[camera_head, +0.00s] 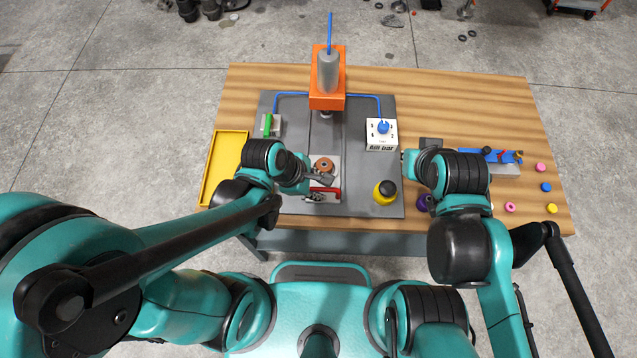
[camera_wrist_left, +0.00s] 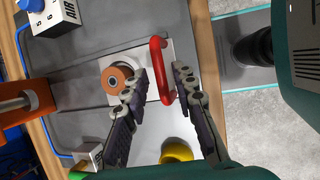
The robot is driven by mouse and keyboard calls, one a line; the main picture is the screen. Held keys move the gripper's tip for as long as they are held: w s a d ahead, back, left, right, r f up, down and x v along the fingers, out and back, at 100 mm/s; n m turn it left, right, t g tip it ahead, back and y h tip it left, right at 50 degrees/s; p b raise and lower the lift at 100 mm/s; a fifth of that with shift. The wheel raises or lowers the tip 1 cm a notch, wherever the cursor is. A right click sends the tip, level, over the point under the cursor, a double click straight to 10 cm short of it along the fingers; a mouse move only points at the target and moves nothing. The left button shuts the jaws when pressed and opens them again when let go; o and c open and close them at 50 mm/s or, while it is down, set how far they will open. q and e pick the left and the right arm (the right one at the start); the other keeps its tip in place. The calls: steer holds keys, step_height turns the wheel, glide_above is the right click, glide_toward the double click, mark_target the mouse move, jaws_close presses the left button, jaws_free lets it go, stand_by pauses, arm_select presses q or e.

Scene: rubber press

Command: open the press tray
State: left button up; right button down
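The press tray is a pale plate (camera_head: 335,160) below the orange press, with a red handle (camera_head: 331,190) at its near edge. A round orange-brown piece (camera_head: 323,165) with a hole sits on it. In the left wrist view the red handle (camera_wrist_left: 160,70) lies between the two fingertips of my left gripper (camera_wrist_left: 160,73), which is open with a gap visible on both sides. In the head view my left gripper (camera_head: 318,187) is over the tray's near end. My right arm's wrist (camera_head: 428,165) is over the right of the table; its fingers are hidden.
The orange press (camera_head: 327,90) stands at the back. A yellow bin (camera_head: 226,145) lies left. A rounded yellow thing (camera_wrist_left: 176,152) shows low in the wrist view.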

stand_by(0.3)
arm_select(q)
steer(key=v, duration=1.2)
stand_by(0.5)
